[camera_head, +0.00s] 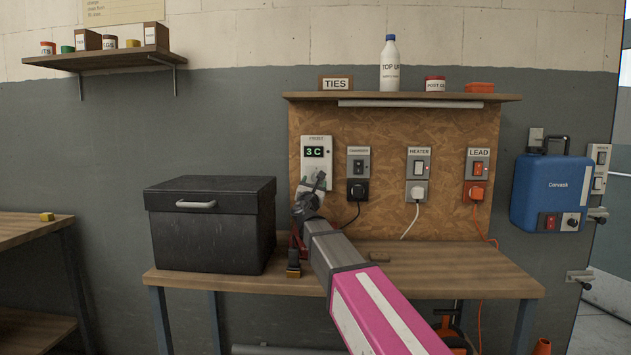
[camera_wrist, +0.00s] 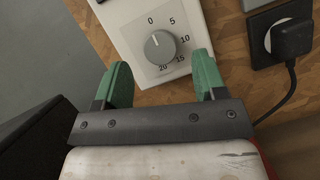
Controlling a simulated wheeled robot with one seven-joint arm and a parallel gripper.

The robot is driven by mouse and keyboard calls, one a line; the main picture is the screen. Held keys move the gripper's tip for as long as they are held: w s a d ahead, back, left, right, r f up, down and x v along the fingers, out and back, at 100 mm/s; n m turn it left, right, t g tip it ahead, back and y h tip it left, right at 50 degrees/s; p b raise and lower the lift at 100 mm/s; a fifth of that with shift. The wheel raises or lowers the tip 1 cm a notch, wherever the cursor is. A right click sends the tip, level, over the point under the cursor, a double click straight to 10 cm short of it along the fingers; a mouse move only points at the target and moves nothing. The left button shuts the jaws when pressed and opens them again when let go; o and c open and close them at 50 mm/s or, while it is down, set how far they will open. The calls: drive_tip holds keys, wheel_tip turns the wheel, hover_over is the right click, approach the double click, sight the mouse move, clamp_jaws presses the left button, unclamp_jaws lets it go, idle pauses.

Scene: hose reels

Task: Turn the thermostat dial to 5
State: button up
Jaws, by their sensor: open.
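The thermostat (camera_head: 316,150) is a white wall box on the chipboard panel; its green display reads 3 C. In the head view my gripper (camera_head: 314,184) covers the thermostat's lower part, hiding the dial.
A switch with a black plug (camera_head: 357,190), a heater switch (camera_head: 418,166) and a lead switch (camera_head: 478,167) are to the right. A black box (camera_head: 212,240) stands on the bench (camera_head: 450,275) at left. A shelf (camera_head: 400,97) runs above.

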sight(315, 179)
drive_tip(key=x, duration=0.3)
drive_tip(key=shift+w+r, duration=0.1)
drive_tip(key=shift+w, duration=0.2)
drive_tip(key=c, duration=0.9)
drive_tip(key=shift+c, duration=0.2)
drive_tip(key=shift+m, duration=0.4)
drive_tip(key=m+g+h, duration=0.1)
drive_tip(key=m, duration=0.2)
drive_tip(key=m+h, duration=0.2)
drive_tip(key=m, duration=0.1)
drive_tip(key=shift+g, duration=0.4)
drive_tip(key=m+g, duration=0.1)
drive_tip(key=m, duration=0.2)
drive_tip(key=m+h, duration=0.1)
drive_tip(key=m, duration=0.1)
drive_tip(key=shift+m+g, duration=0.4)
drive_tip(key=shift+h, duration=0.3)
